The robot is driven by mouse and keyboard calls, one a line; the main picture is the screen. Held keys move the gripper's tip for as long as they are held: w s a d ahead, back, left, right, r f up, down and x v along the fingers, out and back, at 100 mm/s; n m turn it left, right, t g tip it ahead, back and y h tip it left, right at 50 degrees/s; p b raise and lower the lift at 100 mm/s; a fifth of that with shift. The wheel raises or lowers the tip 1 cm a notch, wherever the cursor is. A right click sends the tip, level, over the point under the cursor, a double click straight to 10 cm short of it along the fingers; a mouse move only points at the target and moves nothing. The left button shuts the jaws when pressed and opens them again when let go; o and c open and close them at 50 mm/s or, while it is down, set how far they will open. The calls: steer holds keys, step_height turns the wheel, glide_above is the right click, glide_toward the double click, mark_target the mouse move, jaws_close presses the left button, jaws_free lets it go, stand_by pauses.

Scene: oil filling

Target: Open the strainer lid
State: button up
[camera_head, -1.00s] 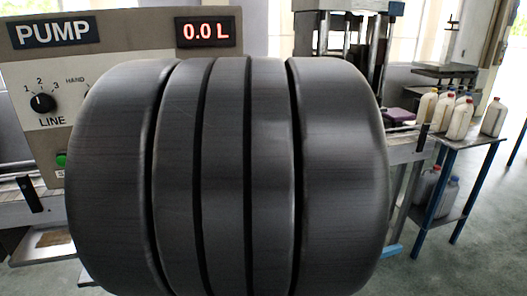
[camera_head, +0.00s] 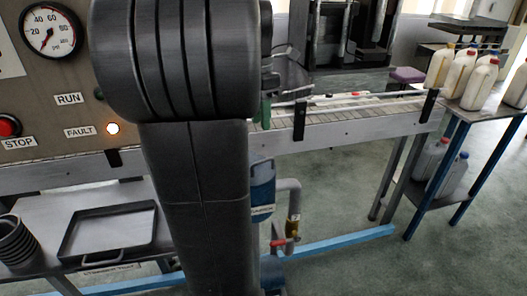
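A blue housing (camera_head: 262,187) with a small white label shows just right of my dark arm, below the conveyor. It may be the strainer. My arm covers its left side, and I cannot make out its lid. A grey pipe bends down beside it to a yellow fitting (camera_head: 293,228) and a red-handled valve (camera_head: 278,243). My arm fills the left middle of the view. Small dark parts, perhaps of my gripper (camera_head: 269,82), show at its right edge above a green piece. Its fingers and their opening are not clear.
A conveyor (camera_head: 350,118) crosses behind my arm. A panel with a gauge (camera_head: 50,31) and a lit FAULT lamp (camera_head: 113,129) stands left. A black-rimmed tray (camera_head: 108,232) lies on the low bench. White bottles (camera_head: 481,82) stand on the right table.

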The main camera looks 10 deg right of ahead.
steer(key=f, duration=0.7)
steer(key=s+f+b, duration=0.1)
steer(key=f, duration=0.2)
steer(key=shift+d+f, duration=0.2)
steer(key=shift+w, duration=0.1)
jaws_close()
